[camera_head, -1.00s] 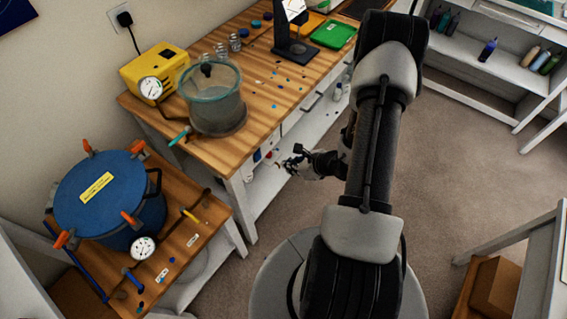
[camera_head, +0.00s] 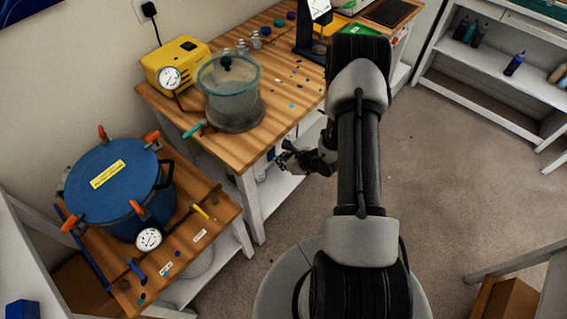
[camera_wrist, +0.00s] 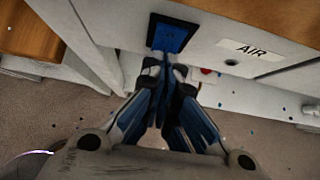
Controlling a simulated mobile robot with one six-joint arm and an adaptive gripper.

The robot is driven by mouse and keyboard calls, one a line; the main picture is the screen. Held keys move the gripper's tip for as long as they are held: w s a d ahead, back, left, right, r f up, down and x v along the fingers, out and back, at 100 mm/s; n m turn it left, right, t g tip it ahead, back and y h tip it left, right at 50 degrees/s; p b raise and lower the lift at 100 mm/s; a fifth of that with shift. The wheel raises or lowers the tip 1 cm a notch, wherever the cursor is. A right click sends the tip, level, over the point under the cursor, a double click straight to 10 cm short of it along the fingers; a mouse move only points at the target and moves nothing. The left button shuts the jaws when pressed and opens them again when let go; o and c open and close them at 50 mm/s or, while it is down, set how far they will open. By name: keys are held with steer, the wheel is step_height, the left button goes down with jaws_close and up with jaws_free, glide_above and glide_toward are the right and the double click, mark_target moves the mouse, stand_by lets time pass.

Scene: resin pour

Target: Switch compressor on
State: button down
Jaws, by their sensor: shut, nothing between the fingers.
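A blue rocker switch (camera_wrist: 171,36) in a dark frame sits on a pale panel in the wrist view. An AIR label (camera_wrist: 250,49) is on the same panel to its right. My gripper (camera_wrist: 168,68) is shut and empty, with its fingertips just below the switch in the picture. I cannot tell whether they touch it or which way the switch is set. In the head view my gripper (camera_head: 282,159) is beside the front edge of the wooden workbench (camera_head: 221,151). The compressor itself is not clearly visible.
A blue pressure pot (camera_head: 112,190) with orange clamps stands on a low wooden table at left. A yellow pump (camera_head: 176,60) and a clear chamber (camera_head: 231,105) stand on the workbench. A shelf (camera_head: 490,75) with bottles is at right. Open carpet lies between.

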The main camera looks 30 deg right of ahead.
steer(key=t+b, duration=0.1)
steer(key=b, duration=0.1)
steer(key=w+f+b, duration=0.1)
steer(key=b, duration=0.1)
steer(key=shift+a+t+y, duration=0.15)
steer(key=shift+t+y, duration=0.15)
steer(key=shift+t, duration=0.1)
steer(key=shift+r, duration=0.15)
